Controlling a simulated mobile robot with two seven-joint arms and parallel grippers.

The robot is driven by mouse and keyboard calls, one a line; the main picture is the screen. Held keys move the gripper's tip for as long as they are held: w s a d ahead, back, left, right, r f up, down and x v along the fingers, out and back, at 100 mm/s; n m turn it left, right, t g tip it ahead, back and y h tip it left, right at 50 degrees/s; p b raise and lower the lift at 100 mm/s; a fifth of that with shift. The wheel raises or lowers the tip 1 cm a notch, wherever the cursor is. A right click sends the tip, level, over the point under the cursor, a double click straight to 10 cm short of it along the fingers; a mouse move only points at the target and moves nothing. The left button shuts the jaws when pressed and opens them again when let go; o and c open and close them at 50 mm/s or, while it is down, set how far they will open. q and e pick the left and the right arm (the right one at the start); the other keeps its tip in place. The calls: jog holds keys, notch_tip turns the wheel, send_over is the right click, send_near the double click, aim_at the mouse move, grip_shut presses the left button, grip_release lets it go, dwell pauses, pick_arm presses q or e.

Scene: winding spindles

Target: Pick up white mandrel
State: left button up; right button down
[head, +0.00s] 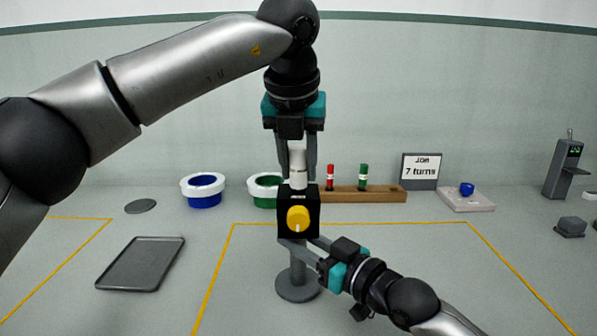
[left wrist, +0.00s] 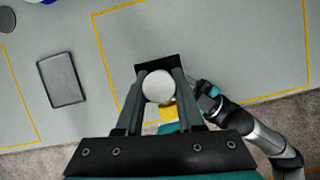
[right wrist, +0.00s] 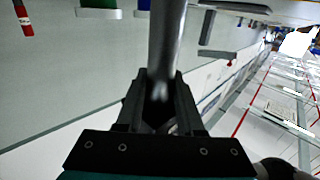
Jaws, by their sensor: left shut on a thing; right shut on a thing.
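The white mandrel (head: 298,166) stands upright at the top of a black box (head: 312,208) with a yellow knob (head: 298,217). My left gripper (head: 297,172) points down and is shut on the mandrel, whose round white end shows between the fingers in the left wrist view (left wrist: 157,87). Whether the mandrel's lower end is inside the box is hidden. The box sits on a grey post (head: 298,265) with a round base. My right gripper (head: 300,247) is shut on this post just below the box; the post also shows between its fingers in the right wrist view (right wrist: 166,40).
Behind stand a blue-lined bin (head: 204,200), a green-lined bin (head: 262,202), and a wooden rack (head: 380,196) with a red mandrel (head: 330,177) and a green one (head: 363,176). A sign (head: 420,170) reads "7 turns". A dark tray (head: 141,264) lies left.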

pick_arm(q)
grip_shut()
pick_arm(e)
jog(key=shift+f, duration=0.5)
pick_arm(q)
notch_tip(320, 180, up, 10)
jog(key=shift+r, duration=0.1)
pick_arm(e)
jog(key=c, duration=0.9)
grip_release()
jog(key=o, duration=0.5)
jog(key=shift+r, duration=0.35)
jog(key=shift+c, duration=0.2)
